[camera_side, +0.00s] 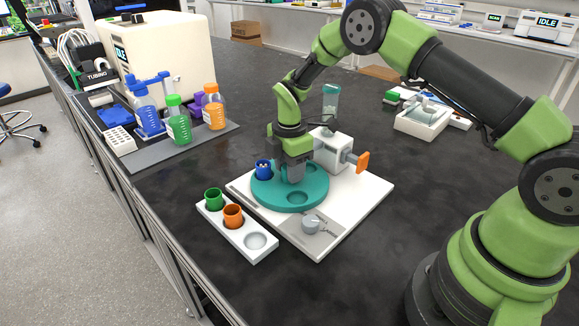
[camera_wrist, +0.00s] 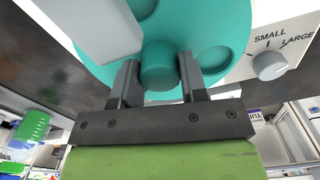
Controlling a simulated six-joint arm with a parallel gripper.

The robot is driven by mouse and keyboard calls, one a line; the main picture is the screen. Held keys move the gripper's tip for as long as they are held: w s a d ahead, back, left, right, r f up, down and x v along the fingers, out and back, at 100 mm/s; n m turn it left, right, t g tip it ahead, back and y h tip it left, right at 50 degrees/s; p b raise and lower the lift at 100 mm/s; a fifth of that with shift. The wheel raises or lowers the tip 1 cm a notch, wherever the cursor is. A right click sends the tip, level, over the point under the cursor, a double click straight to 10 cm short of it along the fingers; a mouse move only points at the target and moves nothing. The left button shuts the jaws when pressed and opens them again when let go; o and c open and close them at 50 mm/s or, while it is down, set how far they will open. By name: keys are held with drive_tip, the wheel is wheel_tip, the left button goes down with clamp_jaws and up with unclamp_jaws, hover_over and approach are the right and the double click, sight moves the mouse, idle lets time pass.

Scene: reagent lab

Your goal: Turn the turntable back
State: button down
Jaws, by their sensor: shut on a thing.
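The teal turntable (camera_side: 273,201) lies on a white base plate (camera_side: 357,205), with round wells in its top. A blue cup (camera_side: 263,170) stands in its left well, and the near well is empty. My gripper (camera_side: 294,179) points down over the turntable's middle. In the wrist view, the turntable (camera_wrist: 212,15) fills the top, and my gripper (camera_wrist: 159,76) is shut on its round teal centre knob (camera_wrist: 158,60), with one finger on each side.
The white dispenser (camera_side: 330,153), with a clear hopper and orange handle (camera_side: 362,161), stands right behind the turntable. A white rack (camera_side: 225,232) at left front holds a green cup (camera_side: 213,198) and an orange cup (camera_side: 233,215), with one socket empty.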

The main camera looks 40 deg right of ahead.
drive_tip(key=c, duration=0.7)
unclamp_jaws()
drive_tip(key=shift+o, duration=0.2)
wheel_tip(320, 180, up, 10)
